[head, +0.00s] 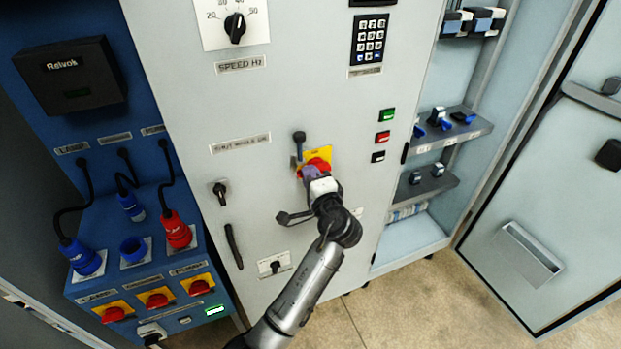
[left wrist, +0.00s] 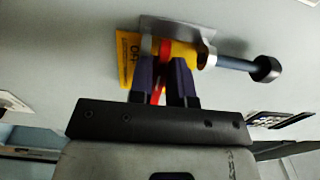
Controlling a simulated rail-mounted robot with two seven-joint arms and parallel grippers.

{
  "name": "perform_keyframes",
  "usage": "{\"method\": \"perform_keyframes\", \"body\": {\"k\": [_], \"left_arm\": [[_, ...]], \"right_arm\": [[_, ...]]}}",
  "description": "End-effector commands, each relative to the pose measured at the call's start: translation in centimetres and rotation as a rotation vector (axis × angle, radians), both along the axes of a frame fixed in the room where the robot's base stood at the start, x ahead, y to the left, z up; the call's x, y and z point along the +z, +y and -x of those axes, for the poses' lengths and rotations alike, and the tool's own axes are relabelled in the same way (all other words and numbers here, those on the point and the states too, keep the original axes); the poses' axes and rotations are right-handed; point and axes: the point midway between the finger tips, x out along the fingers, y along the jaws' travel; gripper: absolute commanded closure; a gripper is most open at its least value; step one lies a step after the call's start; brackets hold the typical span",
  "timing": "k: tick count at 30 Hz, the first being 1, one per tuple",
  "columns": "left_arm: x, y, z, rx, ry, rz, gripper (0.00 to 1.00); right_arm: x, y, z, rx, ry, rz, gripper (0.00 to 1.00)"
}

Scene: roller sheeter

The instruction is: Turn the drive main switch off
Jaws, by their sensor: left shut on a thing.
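The drive main switch is a red rotary handle (head: 317,165) on a yellow plate (head: 326,154), on the front of the grey cabinet. In the left wrist view the red handle (left wrist: 164,50) shows between the two dark fingers, in front of the yellow plate (left wrist: 125,60). My left gripper (head: 311,172) is shut on the red handle and hides part of it. The fingers also show in the left wrist view (left wrist: 163,82). A black-knobbed rod (head: 299,137) stands just above the switch. The handle's exact angle is hard to tell. My right gripper is not seen.
The cabinet also carries a speed dial (head: 235,27), a keypad (head: 369,40), green and red buttons (head: 385,126) and a small black knob (head: 220,190). A blue socket panel (head: 135,250) with several red switches stands at left. Open shelves (head: 450,130) stand at right.

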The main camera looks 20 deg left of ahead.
Motion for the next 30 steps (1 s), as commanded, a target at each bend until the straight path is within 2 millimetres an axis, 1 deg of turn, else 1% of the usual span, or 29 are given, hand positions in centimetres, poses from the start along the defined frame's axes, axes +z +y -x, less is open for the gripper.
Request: {"method": "perform_keyframes", "body": {"k": [14,15,21,22,30], "left_arm": [[-0.10,0.00,0.00,0.000,-0.008,0.011,1.00],[-0.10,0.00,0.00,0.000,-0.007,0.010,0.78],[-0.07,-0.01,0.01,0.000,-0.006,0.009,0.59],[-0.07,-0.01,0.01,0.000,-0.006,0.009,0.56],[-0.02,-0.07,0.04,0.000,-0.007,0.009,0.56]], "right_arm": [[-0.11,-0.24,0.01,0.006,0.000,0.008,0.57],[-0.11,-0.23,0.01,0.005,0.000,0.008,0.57],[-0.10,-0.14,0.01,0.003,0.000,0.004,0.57],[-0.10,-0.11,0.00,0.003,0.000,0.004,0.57],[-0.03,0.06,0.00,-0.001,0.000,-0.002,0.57]]}}
